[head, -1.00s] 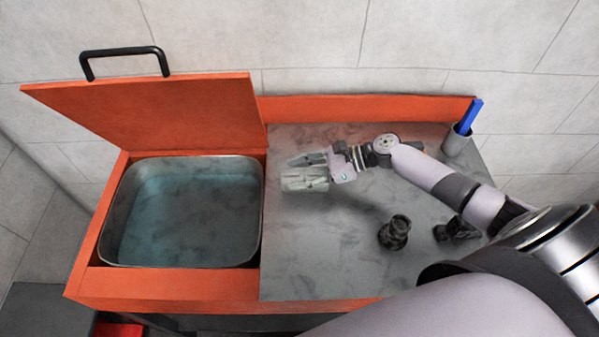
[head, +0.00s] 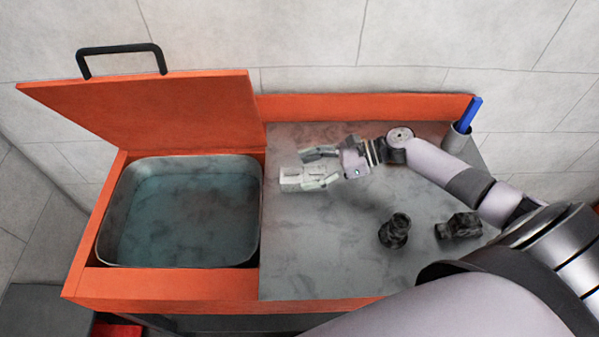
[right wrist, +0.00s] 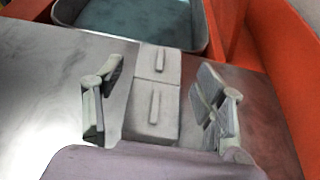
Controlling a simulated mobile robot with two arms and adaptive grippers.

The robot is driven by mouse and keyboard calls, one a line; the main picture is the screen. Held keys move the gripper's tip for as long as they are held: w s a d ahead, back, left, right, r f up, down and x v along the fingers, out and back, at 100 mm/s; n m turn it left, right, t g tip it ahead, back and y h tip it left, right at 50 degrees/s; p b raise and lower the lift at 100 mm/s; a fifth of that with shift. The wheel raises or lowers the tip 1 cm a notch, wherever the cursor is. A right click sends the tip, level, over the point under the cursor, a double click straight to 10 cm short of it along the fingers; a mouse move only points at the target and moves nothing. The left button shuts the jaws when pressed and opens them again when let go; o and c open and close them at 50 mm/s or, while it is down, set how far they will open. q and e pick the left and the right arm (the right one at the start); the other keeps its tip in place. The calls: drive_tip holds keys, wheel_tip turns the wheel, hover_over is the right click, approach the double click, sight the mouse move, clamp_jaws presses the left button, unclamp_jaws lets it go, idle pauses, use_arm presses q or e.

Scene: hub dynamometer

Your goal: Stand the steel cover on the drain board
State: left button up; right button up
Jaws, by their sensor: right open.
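A pale grey two-part piece (head: 304,178) with raised ribs, seemingly the steel cover, is on the grey drain board (head: 320,255), close to the basin. Its two panels show in the right wrist view (right wrist: 155,97). I cannot tell for sure whether it lies flat or stands. My right gripper (head: 318,167) is open; in the wrist view its fingers (right wrist: 157,103) are on either side of the piece with gaps between. In the head view the near finger partly merges with the piece. My left gripper is not in view.
Left of the board is a steel basin (head: 257,225) of water in an orange frame; its orange lid (head: 160,112) is raised. Two dark parts (head: 395,230) (head: 459,226) stand on the board at right. A grey cup (head: 457,138) with a blue stick is at the back right.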

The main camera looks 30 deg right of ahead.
drive_tip(key=b+v, duration=0.1)
drive_tip(key=v, duration=0.8)
drive_tip(key=shift+w+a, duration=0.1)
